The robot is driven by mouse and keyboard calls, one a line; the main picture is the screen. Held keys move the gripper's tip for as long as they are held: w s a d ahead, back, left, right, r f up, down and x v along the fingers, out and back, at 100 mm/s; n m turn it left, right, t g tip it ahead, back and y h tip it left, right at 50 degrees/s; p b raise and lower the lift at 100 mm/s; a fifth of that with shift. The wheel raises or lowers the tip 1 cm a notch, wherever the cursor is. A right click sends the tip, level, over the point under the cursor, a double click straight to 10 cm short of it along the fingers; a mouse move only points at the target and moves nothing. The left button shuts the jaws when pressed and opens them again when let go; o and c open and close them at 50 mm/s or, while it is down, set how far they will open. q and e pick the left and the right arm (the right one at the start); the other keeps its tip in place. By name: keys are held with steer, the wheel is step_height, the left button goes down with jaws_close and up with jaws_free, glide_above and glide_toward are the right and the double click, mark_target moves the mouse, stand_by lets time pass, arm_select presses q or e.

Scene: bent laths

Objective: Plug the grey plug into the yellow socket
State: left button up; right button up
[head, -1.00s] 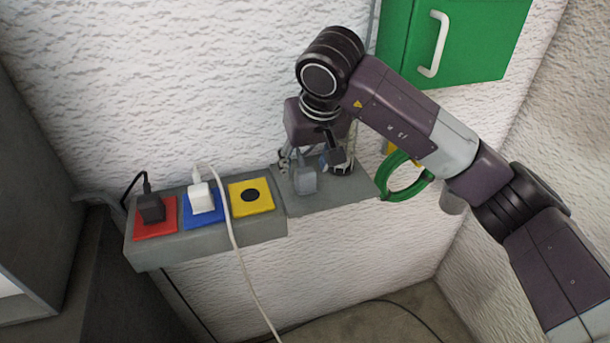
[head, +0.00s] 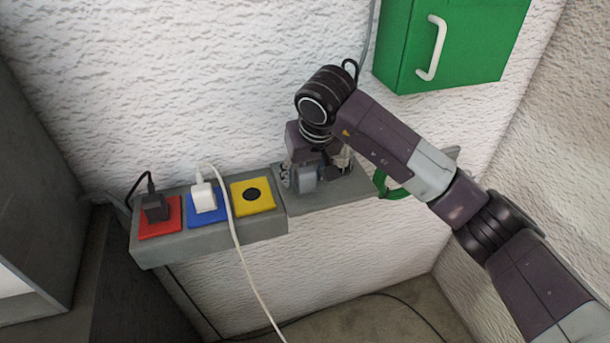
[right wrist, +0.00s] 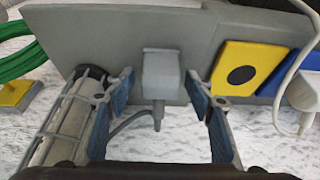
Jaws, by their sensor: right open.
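The grey plug (head: 303,182) stands on the grey shelf (head: 340,197), right of the yellow socket (head: 253,196). The yellow socket is empty, with a dark round opening. In the right wrist view, the grey plug (right wrist: 161,72) shows between the spread blue-padded fingers of my right gripper (right wrist: 160,84), with a gap on each side. The yellow socket (right wrist: 243,70) is right of the right finger. In the head view, my right gripper (head: 312,174) is low over the shelf and partly hides the plug. My left gripper is not in view.
A black plug (head: 155,207) sits in the red socket and a white plug (head: 204,197) in the blue one; the white cord hangs in front. A cylindrical object (right wrist: 75,115) stands close to the left finger. A green coil (right wrist: 25,55) and green cabinet (head: 450,45) are nearby.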

mark_target(305, 168)
steer(key=c, duration=1.2)
steer(key=shift+o, duration=0.2)
steer(key=shift+r, duration=0.15)
step_height(305, 168, up, 20)
steer(key=b, duration=0.3)
steer(key=shift+f, duration=0.2)
